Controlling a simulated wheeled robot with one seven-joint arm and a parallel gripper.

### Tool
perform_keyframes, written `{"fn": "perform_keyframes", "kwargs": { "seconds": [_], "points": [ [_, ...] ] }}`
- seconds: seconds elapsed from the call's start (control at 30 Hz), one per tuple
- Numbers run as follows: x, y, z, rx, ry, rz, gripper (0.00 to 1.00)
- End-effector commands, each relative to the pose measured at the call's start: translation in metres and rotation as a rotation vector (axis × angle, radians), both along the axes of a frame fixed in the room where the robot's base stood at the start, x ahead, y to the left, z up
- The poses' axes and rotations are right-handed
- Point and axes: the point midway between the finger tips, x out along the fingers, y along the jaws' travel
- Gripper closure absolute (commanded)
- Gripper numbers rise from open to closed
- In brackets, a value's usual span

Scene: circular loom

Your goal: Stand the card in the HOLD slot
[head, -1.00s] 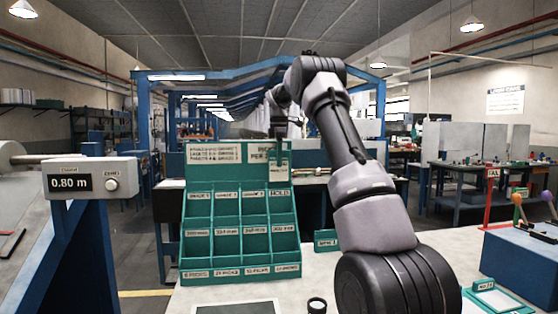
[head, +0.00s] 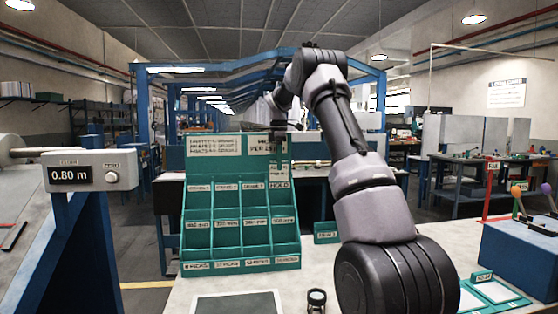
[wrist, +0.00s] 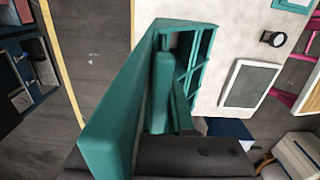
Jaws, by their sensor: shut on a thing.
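The teal card rack (head: 228,265) stands on the bench, with columns of pockets and a tall back panel. The HOLD slot (head: 282,205) is the top pocket of its rightmost column, under the HOLD label. My gripper (head: 278,138) is shut at the rack's upper right. The card (head: 279,168), teal with a pale lower part, hangs from it above the HOLD label, close to the back panel. Whether its lower edge is inside the slot is unclear.
A grey-screened tablet (head: 238,303) and a small round black item (head: 317,298) lie on the bench before the rack. A small teal sign (head: 326,238) stands right of it. A blue box (head: 520,258) and teal-framed trays (head: 498,292) are at the right.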

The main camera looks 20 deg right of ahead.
Motion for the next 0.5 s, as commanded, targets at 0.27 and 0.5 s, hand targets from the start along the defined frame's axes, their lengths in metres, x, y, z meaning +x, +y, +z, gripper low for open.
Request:
{"fn": "perform_keyframes", "kwargs": {
  "seconds": [0.27,0.5],
  "points": [
    [-0.0001,-0.0001,-0.0029,0.000,0.001,-0.001,0.46],
    [0.0001,0.0000,-0.0008,0.000,0.000,0.000,0.46]
  ]
}}
